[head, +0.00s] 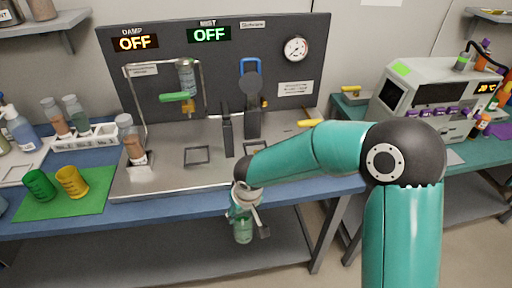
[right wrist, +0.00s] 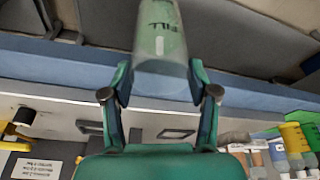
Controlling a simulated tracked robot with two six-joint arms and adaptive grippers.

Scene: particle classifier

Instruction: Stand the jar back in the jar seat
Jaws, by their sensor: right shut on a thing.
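My right gripper (head: 245,200) is shut on a clear jar (head: 243,231) in front of the bench's front edge, below the worktop level. In the right wrist view the jar (right wrist: 160,42) sits between the two fingers of my gripper (right wrist: 160,78), and mirrored-looking fill lettering shows on its wall. Two square frames lie on the steel deck, one left of centre (head: 197,147) and one partly hidden behind my right arm (head: 248,142). I cannot tell which is the jar seat. My left gripper is not in view.
A panel (head: 330,50) with two OFF displays and a gauge stands behind the steel deck (head: 165,180). A brown-filled jar (head: 134,150) stands at the deck's left. Green and yellow cups (head: 72,182) stand on a green mat. A grey instrument (head: 430,95) stands at right.

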